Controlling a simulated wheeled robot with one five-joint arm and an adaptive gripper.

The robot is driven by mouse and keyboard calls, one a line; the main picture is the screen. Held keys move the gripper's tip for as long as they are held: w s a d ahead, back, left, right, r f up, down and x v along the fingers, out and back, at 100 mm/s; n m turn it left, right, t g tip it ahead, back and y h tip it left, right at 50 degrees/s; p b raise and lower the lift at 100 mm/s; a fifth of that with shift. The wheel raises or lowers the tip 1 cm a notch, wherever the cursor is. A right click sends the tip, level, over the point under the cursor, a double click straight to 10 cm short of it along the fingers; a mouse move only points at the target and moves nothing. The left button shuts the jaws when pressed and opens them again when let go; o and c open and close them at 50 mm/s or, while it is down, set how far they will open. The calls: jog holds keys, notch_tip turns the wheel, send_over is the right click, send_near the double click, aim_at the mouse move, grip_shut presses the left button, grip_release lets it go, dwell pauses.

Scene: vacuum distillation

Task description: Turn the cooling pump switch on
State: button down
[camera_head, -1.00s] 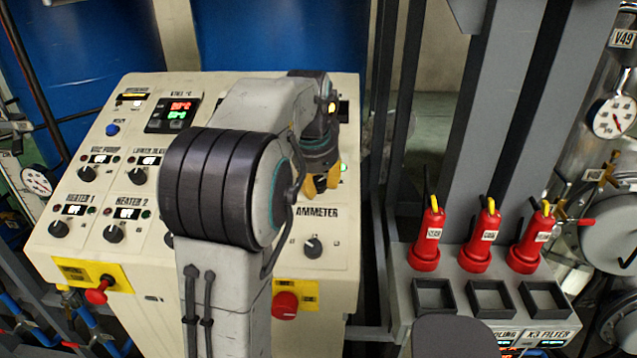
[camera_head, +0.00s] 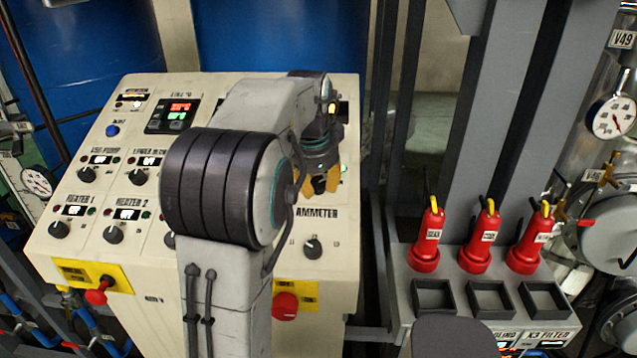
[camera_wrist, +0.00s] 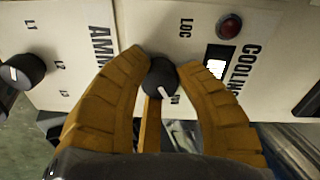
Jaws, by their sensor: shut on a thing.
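The cooling pump switch (camera_wrist: 158,77) is a small black knob with a white mark on the cream panel. In the wrist view it sits between the tips of my gripper's yellow fingers (camera_wrist: 168,66), which are closed around it. The white mark points down and slightly right in that view. A label starting "COOLING" (camera_wrist: 243,68) and a red lamp (camera_wrist: 229,26) are beside it; lettering beside the knob is partly covered. In the head view my gripper (camera_head: 325,185) is at the panel's right side, and my arm hides part of the panel.
The ammeter knob (camera_head: 312,248) is below my gripper in the head view and at the left of the wrist view (camera_wrist: 22,70). A red emergency-type button (camera_head: 285,305) is lower on the panel. Red holders (camera_head: 428,240) stand on a grey box at right.

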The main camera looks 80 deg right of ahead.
jog(key=c, duration=0.8)
grip_release()
jog(key=shift+f, duration=0.1)
jog(key=shift+c, duration=0.2)
jog(key=v, duration=1.2)
